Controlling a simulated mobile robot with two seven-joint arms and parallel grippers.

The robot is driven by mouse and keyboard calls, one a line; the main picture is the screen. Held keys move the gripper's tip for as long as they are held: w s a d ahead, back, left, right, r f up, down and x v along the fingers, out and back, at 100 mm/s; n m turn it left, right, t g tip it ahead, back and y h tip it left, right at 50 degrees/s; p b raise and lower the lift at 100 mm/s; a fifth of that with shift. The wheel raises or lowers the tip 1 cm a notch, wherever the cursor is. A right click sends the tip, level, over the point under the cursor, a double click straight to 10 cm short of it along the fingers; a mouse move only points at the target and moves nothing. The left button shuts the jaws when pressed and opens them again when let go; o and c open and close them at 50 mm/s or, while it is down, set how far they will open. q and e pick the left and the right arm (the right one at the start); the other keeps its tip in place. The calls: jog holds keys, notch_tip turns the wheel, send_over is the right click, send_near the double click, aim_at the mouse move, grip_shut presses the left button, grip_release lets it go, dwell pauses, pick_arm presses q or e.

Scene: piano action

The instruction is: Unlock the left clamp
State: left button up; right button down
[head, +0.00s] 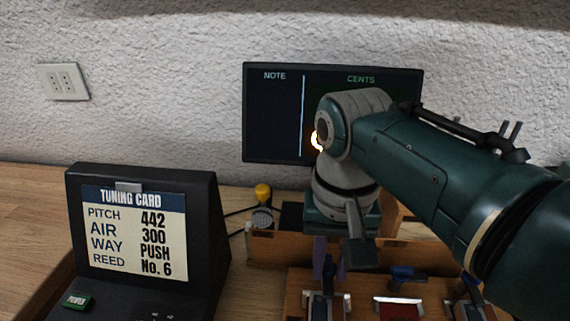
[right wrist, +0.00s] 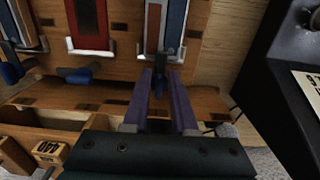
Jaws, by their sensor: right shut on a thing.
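The left clamp (head: 324,305) is a metal fitting on the wooden block, with a blue lever at its end. My right gripper (head: 329,270) reaches down over it from above. In the right wrist view the two purple fingers of my right gripper (right wrist: 168,108) stand on either side of the dark blue lever (right wrist: 159,84) and are shut on it. The fingers partly hide the lever. The clamp's metal frame with a blue strip (right wrist: 165,28) lies just beyond the fingertips. My left gripper is not in view.
A middle clamp with a blue lever (head: 402,274) and red strip (head: 400,309) and a right clamp (head: 468,300) sit alongside. A black tuning card stand (head: 208,235) is at left, a dark screen (head: 272,120) behind. A wooden tray has a numbered tag (right wrist: 49,147).

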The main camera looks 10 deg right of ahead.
jog(key=shift+d+n, duration=0.1)
jog(key=shift+n, duration=0.2)
jog(key=n+p, duration=0.1)
jog(key=n, duration=0.1)
jog(key=shift+d+n+p, duration=0.2)
jog(key=shift+n+p, duration=0.1)
jog(key=shift+p, duration=0.05)
jog(key=n, duration=0.3)
jog(key=n+p, duration=0.1)
jog(key=shift+d+n, duration=0.25)
jog(key=shift+n, duration=0.05)
jog(key=n, duration=0.5)
jog(key=shift+w+d+f, duration=0.1)
jog(key=shift+w+d, duration=0.15)
jog(key=shift+d, duration=0.05)
jog(key=n, duration=0.4)
jog(key=shift+w+d, duration=0.1)
jog(key=shift+w, duration=0.1)
jog(key=shift+n, duration=0.5)
jog(key=shift+w, duration=0.1)
